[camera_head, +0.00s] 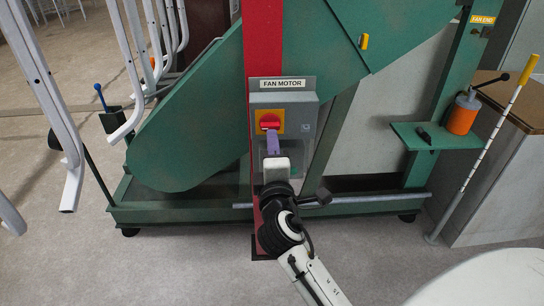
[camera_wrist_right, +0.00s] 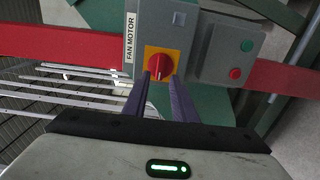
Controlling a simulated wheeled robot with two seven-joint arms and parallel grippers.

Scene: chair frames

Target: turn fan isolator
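The fan isolator is a red rotary knob (camera_head: 270,120) on a yellow plate, set in a grey box (camera_head: 297,108) labelled FAN MOTOR on a red post. My right gripper (camera_head: 272,136) reaches up to it from below. In the right wrist view, its two purple fingers (camera_wrist_right: 160,80) are apart with a gap between them. The red knob (camera_wrist_right: 160,66) shows just beyond the gap, in line with it. I cannot tell whether the fingertips touch the knob. My left gripper is not in view.
A box with a green and a red button (camera_wrist_right: 235,60) sits beside the isolator box. Green machine housing (camera_head: 190,120) stands behind. White chair frames (camera_head: 45,80) hang at the left. A green shelf (camera_head: 436,137) with an orange canister (camera_head: 462,116) and a striped rod (camera_head: 490,140) are at the right.

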